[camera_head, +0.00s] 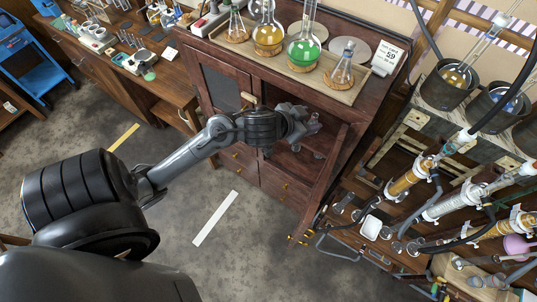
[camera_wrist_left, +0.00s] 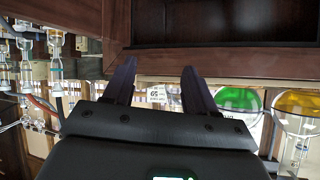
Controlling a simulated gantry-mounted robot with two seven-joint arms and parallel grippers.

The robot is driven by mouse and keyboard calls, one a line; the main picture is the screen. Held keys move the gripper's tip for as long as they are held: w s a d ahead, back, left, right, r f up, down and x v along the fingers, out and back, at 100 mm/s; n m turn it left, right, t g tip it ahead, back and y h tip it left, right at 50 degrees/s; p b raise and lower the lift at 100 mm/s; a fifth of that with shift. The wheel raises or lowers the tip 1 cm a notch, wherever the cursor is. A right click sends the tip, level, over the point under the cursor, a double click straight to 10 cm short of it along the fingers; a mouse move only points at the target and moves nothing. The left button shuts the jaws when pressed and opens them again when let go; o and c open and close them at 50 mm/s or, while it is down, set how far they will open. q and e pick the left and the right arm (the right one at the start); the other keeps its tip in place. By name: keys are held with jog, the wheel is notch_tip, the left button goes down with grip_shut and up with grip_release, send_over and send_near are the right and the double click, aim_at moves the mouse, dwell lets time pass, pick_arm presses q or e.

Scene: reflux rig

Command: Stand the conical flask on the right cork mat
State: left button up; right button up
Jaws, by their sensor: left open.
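Another conical flask (camera_head: 237,28) stands at the tray's left end. Another pale disc shows partly behind the green flask. My left gripper (camera_head: 310,120) is open and empty, below the cabinet top's front edge and in front of the open cabinet. Its two fingers (camera_wrist_left: 157,82) show apart in the left wrist view. My right gripper is not in view.
A card marked 59 (camera_head: 386,58) stands at the cabinet's right corner. The glass rig (camera_head: 450,195) crowds the right side.

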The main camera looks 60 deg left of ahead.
pick_arm(q)
jog(key=s+d+f+m+g+h, duration=0.1)
jog(key=s+d+f+g, duration=0.2)
jog(key=s, duration=0.7)
jog(key=s+d+f+g, duration=0.4)
jog(key=s+d+f, duration=0.4)
jog(key=s+f, duration=0.2)
jog(key=shift+d+f+m+g+h, duration=0.2)
jog(key=shift+f+m+g+h, duration=0.15)
jog(key=shift+f, duration=0.25)
notch_tip(320, 180, up, 4)
jog(key=p, duration=0.3)
jog(key=shift+w+f+p, duration=0.1)
jog(key=shift+f+p, duration=0.05)
jog(key=shift+p, duration=0.15)
